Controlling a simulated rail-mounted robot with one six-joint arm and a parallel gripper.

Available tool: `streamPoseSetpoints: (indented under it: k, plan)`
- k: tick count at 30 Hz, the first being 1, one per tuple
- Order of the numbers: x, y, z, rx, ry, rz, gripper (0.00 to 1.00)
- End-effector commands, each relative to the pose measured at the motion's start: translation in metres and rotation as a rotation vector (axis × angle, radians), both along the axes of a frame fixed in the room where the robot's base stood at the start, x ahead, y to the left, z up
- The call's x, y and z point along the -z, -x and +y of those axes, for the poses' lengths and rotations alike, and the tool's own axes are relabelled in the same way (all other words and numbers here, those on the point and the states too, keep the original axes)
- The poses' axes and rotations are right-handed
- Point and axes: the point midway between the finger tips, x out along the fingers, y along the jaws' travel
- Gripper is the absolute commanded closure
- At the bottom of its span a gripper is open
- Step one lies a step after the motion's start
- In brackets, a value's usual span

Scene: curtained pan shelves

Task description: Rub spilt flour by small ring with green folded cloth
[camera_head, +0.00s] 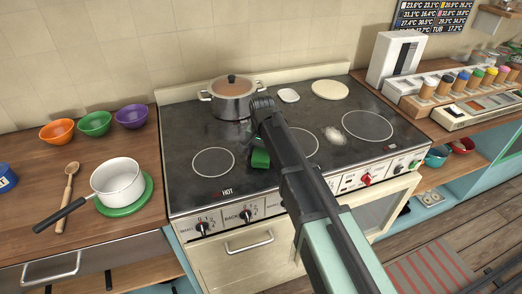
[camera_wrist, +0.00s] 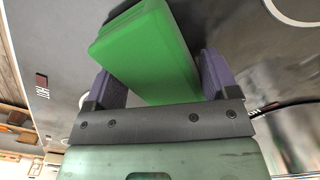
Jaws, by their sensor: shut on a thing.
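The green folded cloth (camera_wrist: 145,50) is between the two fingers of my gripper (camera_wrist: 155,78) in the wrist view, and my gripper is shut on it. In the head view the cloth (camera_head: 260,159) is just above or on the dark cooktop (camera_head: 185,190), right of the left front ring (camera_head: 213,162); I cannot tell if it touches. My arm partly hides it. A pale patch of spilt flour (camera_head: 333,136) lies on the cooktop between the middle ring (camera_head: 304,142) and the large right ring (camera_head: 367,126). My arm covers part of the middle ring.
A lidded steel pot (camera_head: 232,101) stands behind my gripper. A small white dish (camera_head: 288,96) and a cream disc (camera_head: 329,90) lie at the cooktop's back. "HOT" is marked near the left front ring. A white saucepan (camera_head: 117,178) stands on the left counter.

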Motion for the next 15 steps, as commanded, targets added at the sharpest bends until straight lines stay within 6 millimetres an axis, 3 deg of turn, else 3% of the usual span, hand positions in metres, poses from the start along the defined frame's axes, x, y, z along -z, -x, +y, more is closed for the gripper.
streamPoseSetpoints:
  k: [6,7,15]
  plan:
    - [-0.001,0.007,0.013,0.014,0.013,-0.004,0.59]
    - [-0.001,0.008,0.014,0.014,0.013,-0.004,0.72]
    - [0.000,0.012,0.026,0.007,0.010,-0.003,0.72]
